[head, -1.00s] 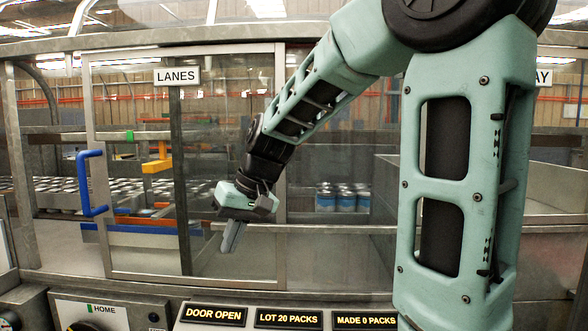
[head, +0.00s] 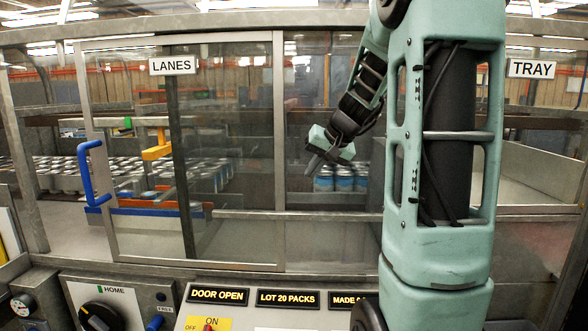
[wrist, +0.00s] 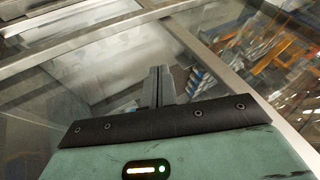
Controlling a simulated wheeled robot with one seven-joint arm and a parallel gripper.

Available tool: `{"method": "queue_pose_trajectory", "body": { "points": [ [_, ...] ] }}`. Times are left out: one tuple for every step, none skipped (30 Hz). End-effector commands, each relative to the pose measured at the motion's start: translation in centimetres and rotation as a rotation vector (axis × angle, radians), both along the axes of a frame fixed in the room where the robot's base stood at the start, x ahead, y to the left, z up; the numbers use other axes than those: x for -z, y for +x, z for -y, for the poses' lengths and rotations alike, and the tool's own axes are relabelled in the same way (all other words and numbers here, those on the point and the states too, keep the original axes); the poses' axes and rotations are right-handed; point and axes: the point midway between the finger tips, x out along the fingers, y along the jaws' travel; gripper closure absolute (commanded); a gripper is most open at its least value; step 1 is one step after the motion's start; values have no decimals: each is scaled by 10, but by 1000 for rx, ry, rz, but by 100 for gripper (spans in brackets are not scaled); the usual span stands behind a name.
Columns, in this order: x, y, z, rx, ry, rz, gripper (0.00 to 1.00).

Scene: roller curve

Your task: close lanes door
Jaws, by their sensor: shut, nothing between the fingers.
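The lanes door is a framed clear sliding panel (head: 230,120) at the left of the head view, under the LANES sign (head: 172,66). Its blue handle (head: 88,178) is on the left frame post. A dark upright post shows through the panel. The display reads DOOR OPEN (head: 229,296). My gripper (head: 314,168) is right of the door's right frame edge, well away from the handle. It is shut and empty. In the wrist view its two fingers (wrist: 160,85) are together, with metal frame bars and clear panels beyond.
Several blue-and-white cans (head: 341,179) stand behind the glass near my gripper, and many more fill the lanes (head: 60,165) at left. A control panel with a HOME knob (head: 98,317) is in front. A TRAY sign (head: 531,69) hangs at right.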

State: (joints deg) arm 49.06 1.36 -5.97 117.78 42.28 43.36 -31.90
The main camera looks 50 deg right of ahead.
Motion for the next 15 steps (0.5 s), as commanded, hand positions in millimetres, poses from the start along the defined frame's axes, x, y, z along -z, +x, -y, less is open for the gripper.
{"method": "queue_pose_trajectory", "body": {
  "points": [
    [8,7,0,-2,6,-4,100],
    [12,10,0,-1,4,-3,100],
    [18,14,1,0,6,-4,100],
    [13,19,-3,-3,1,-1,100],
    [12,24,-7,-4,2,-1,100],
    [12,28,-10,-3,1,-1,100],
    [13,32,-13,-4,2,-1,100],
    [13,35,-14,-4,2,-2,100],
    [14,38,-16,-3,1,-1,100],
    [14,40,-17,-2,2,-1,100],
    [14,41,-18,-2,1,-1,100],
    [15,43,-19,-1,0,-1,100],
    [15,44,-20,-1,0,-1,100],
    [15,45,-21,-1,0,1,100],
    [16,46,-21,-1,0,1,100]
  ]
}}
